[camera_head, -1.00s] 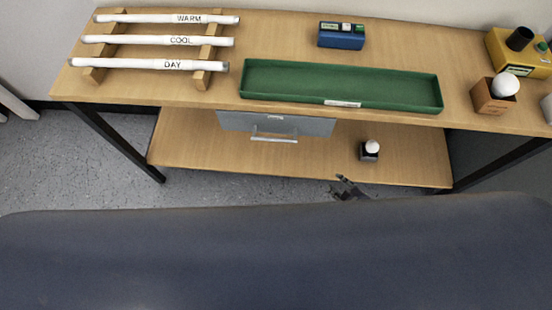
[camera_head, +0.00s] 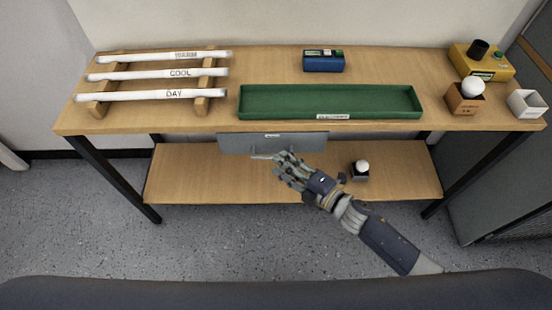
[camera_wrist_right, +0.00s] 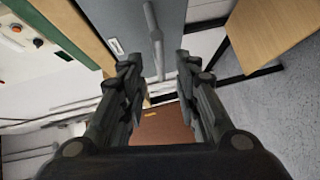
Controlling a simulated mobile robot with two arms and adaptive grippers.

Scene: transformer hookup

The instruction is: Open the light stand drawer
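The grey drawer (camera_head: 235,143) hangs under the tabletop, with a small white label and a light bar handle (camera_head: 262,156) on its front. Its front sits near the table's front edge and looks shut. My right gripper (camera_head: 282,163) is just in front of the handle's right part and hides some of it. In the right wrist view, the gripper (camera_wrist_right: 158,62) is open, with an empty gap between its fingers. There, the handle (camera_wrist_right: 154,32) lies just beyond the fingertips, roughly in line with the gap. My left gripper is not in view.
A lower shelf (camera_head: 200,182) holds a dark block with a white bulb (camera_head: 362,166), right of my gripper. On the tabletop are a green tray (camera_head: 330,88), labelled tubes on a wooden rack (camera_head: 205,90), a blue box (camera_head: 323,65) and a yellow device (camera_head: 490,68). Open floor lies in front.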

